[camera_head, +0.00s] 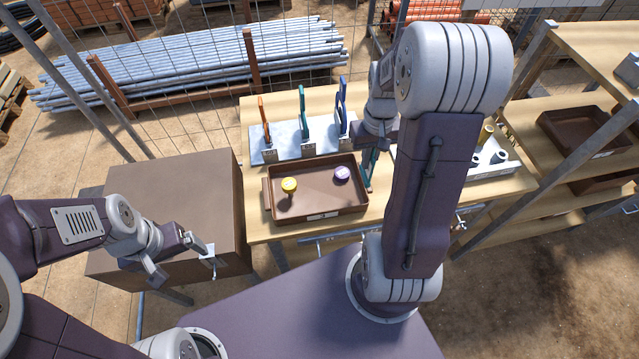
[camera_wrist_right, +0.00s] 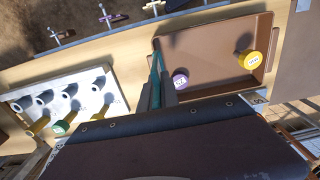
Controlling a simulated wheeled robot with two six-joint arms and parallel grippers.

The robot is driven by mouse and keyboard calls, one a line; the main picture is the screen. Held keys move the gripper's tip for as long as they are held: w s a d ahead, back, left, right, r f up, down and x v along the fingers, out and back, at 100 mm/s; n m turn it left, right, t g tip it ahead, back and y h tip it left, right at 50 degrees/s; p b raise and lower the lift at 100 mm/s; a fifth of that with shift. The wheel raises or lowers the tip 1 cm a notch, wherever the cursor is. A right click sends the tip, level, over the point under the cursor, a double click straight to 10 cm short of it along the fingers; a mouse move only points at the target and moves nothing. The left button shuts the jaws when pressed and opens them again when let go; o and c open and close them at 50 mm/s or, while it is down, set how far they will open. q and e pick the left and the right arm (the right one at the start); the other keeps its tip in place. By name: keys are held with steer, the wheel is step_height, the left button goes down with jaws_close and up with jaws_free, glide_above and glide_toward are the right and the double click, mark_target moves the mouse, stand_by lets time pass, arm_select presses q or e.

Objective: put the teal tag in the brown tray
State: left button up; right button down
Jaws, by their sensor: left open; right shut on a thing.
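The teal tag (camera_head: 368,170) is a thin, upright strip seen nearly edge-on under my right gripper (camera_head: 374,147). My right gripper is shut on it; the right wrist view shows the teal tag (camera_wrist_right: 154,88) between the fingers. It is at the rack-side wall of the brown tray (camera_head: 318,211), and I cannot tell whether it touches the wall. The tray also shows in the right wrist view (camera_wrist_right: 215,90). A yellow round piece (camera_head: 289,185) and a purple round piece (camera_head: 341,173) lie in it. My left gripper (camera_head: 178,257) is open and empty near the brown box.
A grey panel (camera_head: 290,148) behind the tray holds upright orange, teal and blue pieces. A white rack (camera_wrist_right: 70,100) with several pegs and round pieces stands beside the tray. A big brown box (camera_head: 165,190) stands left. The tray's middle has free room.

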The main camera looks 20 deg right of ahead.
steer(key=w+a+f, duration=0.1)
steer(key=a+f, duration=0.2)
steer(key=w+a+f+p, duration=0.1)
steer(key=a+f, duration=0.2)
steer(key=w+a+f, duration=0.1)
steer(key=a+f, duration=0.2)
steer(key=shift+w+a, duration=0.1)
steer(key=shift+a, duration=0.1)
steer(key=shift+w+f, duration=0.25)
steer(key=shift+f, duration=0.1)
arm_select(q)
steer(key=shift+w+a+r, duration=0.25)
steer(key=shift+w+r, duration=0.05)
steer(key=shift+r, duration=0.35)
steer(key=shift+s, duration=0.1)
arm_select(e)
steer(key=shift+s, duration=0.1)
steer(key=shift+s+f, duration=0.1)
steer(key=shift+f, duration=0.05)
steer(key=c, duration=1.6)
jaws_free()
arm_select(q)
steer(key=shift+f, duration=0.1)
